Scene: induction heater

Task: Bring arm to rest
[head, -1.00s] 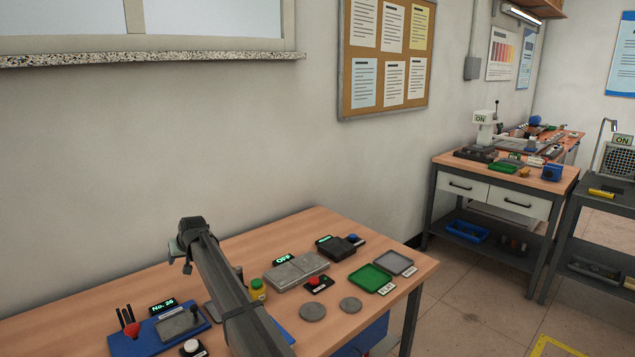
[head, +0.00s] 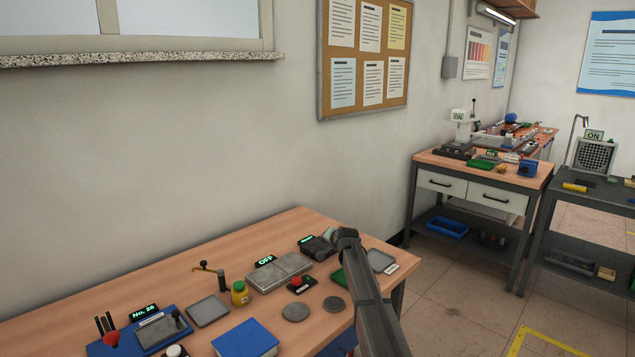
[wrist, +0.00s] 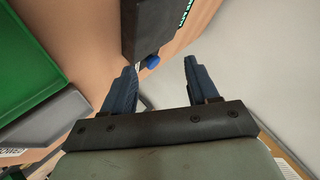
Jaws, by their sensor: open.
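My gripper (head: 329,236) is at the end of my arm, above the right part of the wooden workbench, near the small black device (head: 318,248). In the wrist view my gripper (wrist: 160,85) shows two dark blue fingers spread apart with nothing between them. The black device (wrist: 155,30) with a green display is just beyond the fingers, and a blue knob (wrist: 152,62) shows in the gap between the fingertips.
On the bench (head: 130,282) are a grey metal block (head: 279,271) with an OFF display, a red button (head: 297,281), a yellow-green bottle (head: 239,293), a blue book-like block (head: 245,340) and two grey discs. Another bench (head: 520,176) stands at the back right. The wall is close behind.

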